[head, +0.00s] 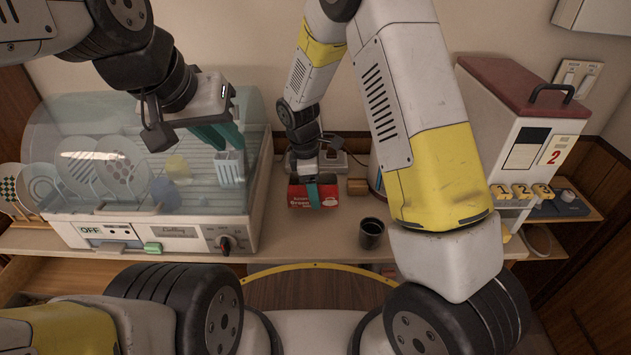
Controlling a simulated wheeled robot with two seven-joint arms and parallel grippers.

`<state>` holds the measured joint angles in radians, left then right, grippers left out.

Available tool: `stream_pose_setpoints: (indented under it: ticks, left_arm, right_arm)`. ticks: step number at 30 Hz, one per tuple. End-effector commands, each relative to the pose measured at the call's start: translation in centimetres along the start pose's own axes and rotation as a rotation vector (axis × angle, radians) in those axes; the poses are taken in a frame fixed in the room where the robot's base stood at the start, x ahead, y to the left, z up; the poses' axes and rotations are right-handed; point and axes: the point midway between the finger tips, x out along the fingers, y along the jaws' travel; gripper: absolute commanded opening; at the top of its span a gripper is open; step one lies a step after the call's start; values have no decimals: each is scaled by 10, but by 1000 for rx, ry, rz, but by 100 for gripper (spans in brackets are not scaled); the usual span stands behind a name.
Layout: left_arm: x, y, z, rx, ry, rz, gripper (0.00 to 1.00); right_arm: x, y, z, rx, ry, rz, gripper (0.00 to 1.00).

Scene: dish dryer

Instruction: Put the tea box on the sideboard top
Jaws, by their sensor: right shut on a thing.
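The tea box (299,197) is a small red carton with white lettering, at the middle of the sideboard top (315,232). My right gripper (314,192) reaches down from above and is shut on the box, with a teal finger across its front face. The box is upright at the level of the top; I cannot tell whether its base touches the wood. My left gripper (221,137) is above the dish dryer, open and empty, its teal fingers pointing down.
The dish dryer (160,215), with plates and cups under a clear cover, fills the left side. A dark cup (371,236) stands right of the box, near the front edge. A white dispenser with a red lid (520,80) stands at the right. Bare wood lies in front of the box.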

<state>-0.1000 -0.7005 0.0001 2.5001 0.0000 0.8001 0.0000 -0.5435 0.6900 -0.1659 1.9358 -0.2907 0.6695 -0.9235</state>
Motion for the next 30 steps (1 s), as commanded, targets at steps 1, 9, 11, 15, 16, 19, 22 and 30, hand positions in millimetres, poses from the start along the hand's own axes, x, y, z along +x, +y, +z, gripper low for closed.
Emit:
stream_pose_setpoints:
  ticks: [1, 9, 11, 15, 16, 19, 22, 30]
  left_arm:
    - [0, 0, 0, 0, 0, 0, 20]
    - [0, 0, 0, 0, 0, 0, 20]
    - [0, 0, 0, 0, 0, 0, 20]
    - [0, 0, 0, 0, 0, 0, 20]
    - [0, 0, 0, 0, 0, 0, 20]
    - [0, 0, 0, 0, 0, 0, 20]
    - [0, 0, 0, 0, 0, 0, 20]
    - [0, 0, 0, 0, 0, 0, 20]
  right_arm:
    - [4, 0, 0, 0, 0, 0, 13]
    - [35, 0, -5, 1, -2, -2, 13]
    - [40, 0, -6, 2, 0, -1, 13]
    - [41, 0, -6, 3, 1, 1, 13]
    - [41, 0, -6, 3, 1, 1, 13]
    - [42, 0, -6, 3, 1, 1, 13]
    - [44, 0, -6, 2, 1, 1, 62]
    - [44, 0, -6, 3, 1, 1, 82]
